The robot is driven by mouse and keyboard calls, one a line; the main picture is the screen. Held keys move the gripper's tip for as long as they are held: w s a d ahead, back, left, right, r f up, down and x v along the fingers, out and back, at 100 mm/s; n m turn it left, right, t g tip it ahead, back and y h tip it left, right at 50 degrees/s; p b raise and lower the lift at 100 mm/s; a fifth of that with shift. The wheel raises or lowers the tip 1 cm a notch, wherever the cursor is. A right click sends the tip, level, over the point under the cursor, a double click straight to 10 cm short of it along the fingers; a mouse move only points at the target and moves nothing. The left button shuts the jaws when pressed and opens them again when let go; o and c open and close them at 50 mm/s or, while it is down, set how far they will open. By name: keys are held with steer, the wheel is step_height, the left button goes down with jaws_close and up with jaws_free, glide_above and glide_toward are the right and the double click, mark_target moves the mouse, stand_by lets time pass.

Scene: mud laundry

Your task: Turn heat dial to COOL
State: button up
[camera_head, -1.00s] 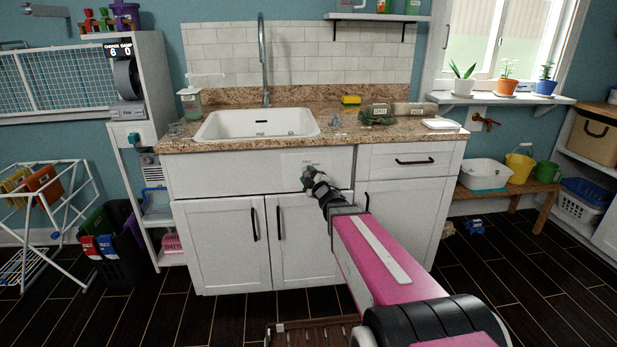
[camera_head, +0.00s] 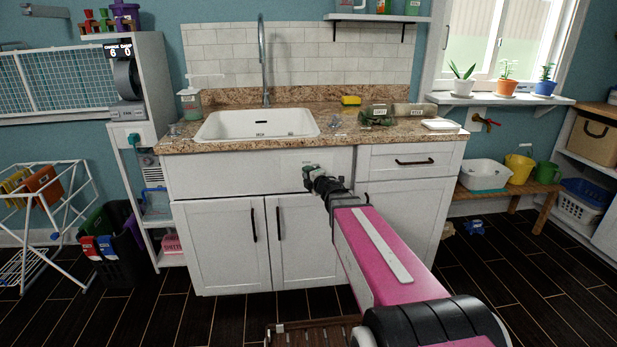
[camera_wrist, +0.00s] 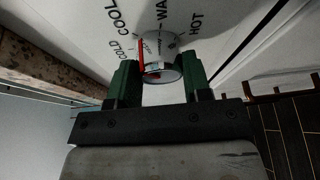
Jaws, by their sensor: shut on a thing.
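In the head view my gripper (camera_head: 309,177) is at the white front below the sink and hides the dial.
The granite counter (camera_head: 350,135) with a white sink (camera_head: 258,124) is above my gripper. Cabinet doors (camera_head: 222,245) with black handles are below. A drying rack (camera_head: 45,225) stands at left, and a wooden bench (camera_head: 520,195) with tubs at right.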

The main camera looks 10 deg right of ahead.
stand_by(0.4)
steer(key=o, duration=0.9)
steer(key=v, duration=1)
steer(key=shift+s+d, duration=0.15)
steer(key=shift+s, duration=0.2)
